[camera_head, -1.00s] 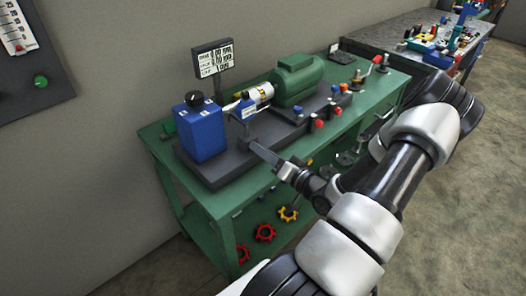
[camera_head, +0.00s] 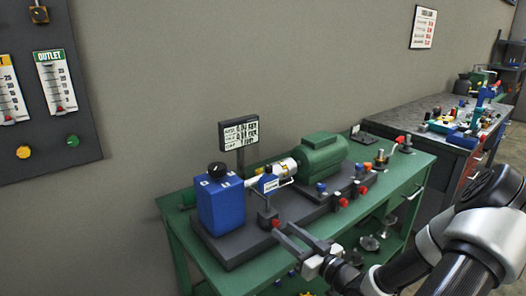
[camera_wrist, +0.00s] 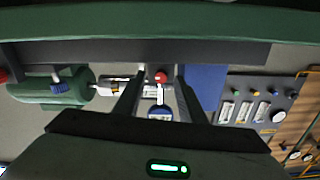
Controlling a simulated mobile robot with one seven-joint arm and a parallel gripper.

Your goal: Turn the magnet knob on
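A blue box (camera_head: 220,207) stands at the left end of the dark base on the green bench, with a black round knob (camera_head: 217,170) on top. A small red knob (camera_head: 276,223) sits by a dark post in front of the white cylinder (camera_head: 272,174). I cannot read which knob is the magnet knob. My gripper (camera_head: 282,229) is open, with its fingertips close to the red knob. In the wrist view, the red knob (camera_wrist: 161,77) shows between the spread fingers (camera_wrist: 160,72); contact cannot be told.
A green motor (camera_head: 322,157) and several red and blue knobs lie to the right on the base (camera_head: 236,249). A display (camera_head: 239,133) stands behind. A gauge panel (camera_head: 45,85) hangs at left. A second bench (camera_head: 412,116) stands far right.

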